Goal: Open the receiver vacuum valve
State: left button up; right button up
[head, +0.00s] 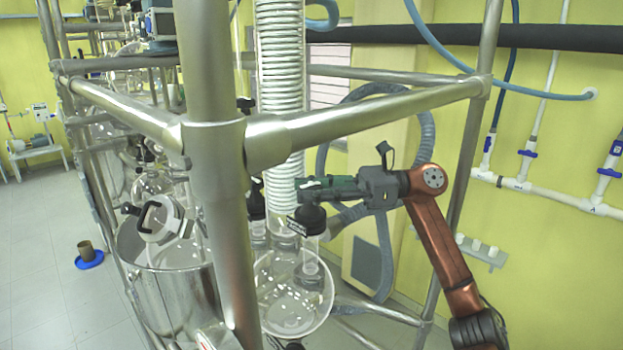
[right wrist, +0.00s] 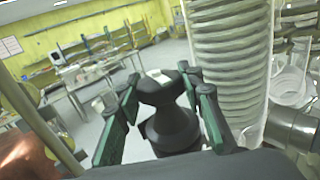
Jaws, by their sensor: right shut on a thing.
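The receiver vacuum valve, with a black knob (head: 311,218), stands upright above the round glass receiver flask (head: 293,297) in the head view. A small dark tag (head: 297,227) is beside it, its writing too small to read. My right gripper (head: 314,187) reaches in from the right and is shut on the top of the knob. In the right wrist view the black knob (right wrist: 170,118) sits between the two green-padded fingers of my right gripper (right wrist: 162,82), with a small white mark on its top. My left gripper is not in view.
A coiled glass condenser (head: 280,80) rises close beside the valve. Steel frame posts and rails (head: 215,150) cross in front and above. A steel vessel (head: 170,290) stands at the left. Grey hose (head: 384,255) loops behind my right arm. Open floor (head: 40,240) lies at far left.

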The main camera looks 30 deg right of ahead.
jog(key=n+g+p, duration=0.1)
jog(key=g+p, duration=0.1)
jog(key=n+g+p, duration=0.2)
jog(key=g, duration=0.1)
jog(key=n+g+p, duration=0.2)
jog(key=shift+r+g+y, duration=0.25)
jog(key=shift+g+y, duration=0.05)
jog(key=shift+g, duration=0.1)
jog(key=shift+f+n+g+p, duration=0.15)
jog(key=shift+n+g+p, duration=0.55)
jog(key=shift+g, duration=0.4)
jog(key=shift+f+n+g+p, duration=0.2)
jog(key=shift+n+g+p, duration=0.1)
jog(key=shift+g, duration=0.1)
jog(key=o, duration=1.1)
jog(key=shift+o, duration=0.4)
